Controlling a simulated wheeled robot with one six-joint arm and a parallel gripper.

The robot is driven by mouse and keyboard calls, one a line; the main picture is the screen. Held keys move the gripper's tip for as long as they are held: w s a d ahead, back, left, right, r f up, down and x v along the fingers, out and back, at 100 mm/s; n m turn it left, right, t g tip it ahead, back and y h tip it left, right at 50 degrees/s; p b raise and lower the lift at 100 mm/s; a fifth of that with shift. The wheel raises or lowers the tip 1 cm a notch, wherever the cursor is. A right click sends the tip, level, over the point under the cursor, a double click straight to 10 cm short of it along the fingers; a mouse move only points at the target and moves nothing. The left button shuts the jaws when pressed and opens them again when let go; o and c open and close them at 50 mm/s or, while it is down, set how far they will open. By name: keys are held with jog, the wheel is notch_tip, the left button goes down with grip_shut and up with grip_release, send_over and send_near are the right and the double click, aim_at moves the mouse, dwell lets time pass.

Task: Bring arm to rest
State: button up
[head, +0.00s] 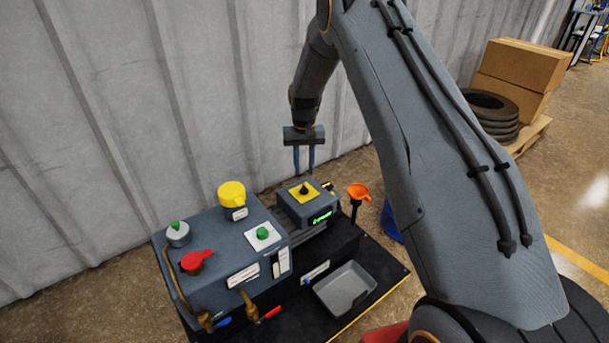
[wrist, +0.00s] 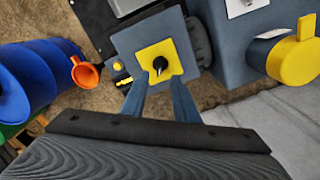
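My gripper (head: 304,160) hangs pointing down above and behind the small grey control box (head: 306,208) of the furnace. Its two blue-grey fingers are apart with nothing between them. In the wrist view the fingertips (wrist: 161,78) appear on either side of a black knob (wrist: 160,65) on a yellow plate, with the gripper above the box. In the head view the black knob (head: 304,189) is in plain sight and the fingers look clear of it. A green display lights the front of the box. My arm reaches across from the right.
The furnace body (head: 215,253) carries a yellow cap (head: 231,194), a red handle (head: 196,261) and a green button (head: 262,234). An orange funnel (head: 358,191) stands right of the box. A grey tray (head: 345,289) lies in front. A corrugated wall (head: 130,120) is close behind. Boxes and tyres stand far right.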

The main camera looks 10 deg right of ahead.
jog(key=shift+r, duration=0.35)
jog(key=s+a+r+n, duration=0.1)
jog(key=s+a+r, duration=0.3)
jog(key=s+r, duration=0.5)
jog(key=s+a+r+n, duration=0.1)
jog(key=s+a+r, duration=0.2)
jog(key=s+r, duration=0.6)
jog(key=s+r+n+p, duration=0.1)
jog(key=s+r, duration=0.2)
jog(key=s, duration=1)
jog(key=s+r+n, duration=0.1)
jog(key=s+r, duration=0.2)
jog(key=s, duration=1)
jog(key=d+r+m+p, duration=0.2)
jog(key=d+r+p, duration=0.3)
jog(key=p, duration=0.8)
jog(key=shift+w+d+r, duration=0.15)
jog(key=shift+d+r, duration=0.25)
jog(key=shift+d, duration=0.6)
